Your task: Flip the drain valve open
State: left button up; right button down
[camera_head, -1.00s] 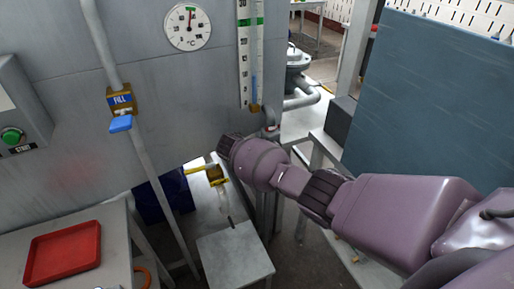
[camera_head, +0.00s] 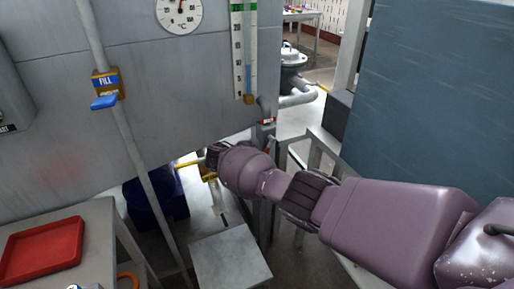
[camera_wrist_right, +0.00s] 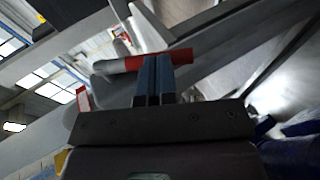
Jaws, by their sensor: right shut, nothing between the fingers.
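In the right wrist view, a pale lever with a red sleeve (camera_wrist_right: 158,61) lies across the tips of my right gripper (camera_wrist_right: 154,72). The blue fingers are shut together with nothing between them. They are at or very near the red sleeve; I cannot tell whether they touch it. In the head view, my right arm reaches under the tank's lower edge. A yellow and brass fitting (camera_head: 207,173) shows just left of my right wrist, which hides the fingertips and the red-sleeved lever. My left gripper is in neither view.
The grey tank (camera_head: 160,90) carries a blue FILL lever (camera_head: 104,102) at left. A grey stand (camera_head: 230,258) is below my wrist. A red tray (camera_head: 42,252) lies on a table at lower left. A blue-grey panel (camera_head: 430,90) and a metal frame are at right.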

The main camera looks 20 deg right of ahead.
jog(key=shift+w+d+f+h+b, duration=0.15)
jog(key=shift+d+f+h+b, duration=0.35)
jog(key=shift+d+f, duration=0.45)
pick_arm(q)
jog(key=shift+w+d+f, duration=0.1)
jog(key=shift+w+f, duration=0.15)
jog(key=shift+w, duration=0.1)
pick_arm(e)
jog(key=shift+d, duration=0.4)
jog(key=shift+d+f, duration=0.1)
jog(key=shift+d, duration=0.05)
pick_arm(q)
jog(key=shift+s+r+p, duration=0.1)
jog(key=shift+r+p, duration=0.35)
jog(key=shift+p, duration=0.3)
pick_arm(e)
jog(key=v, duration=1.1)
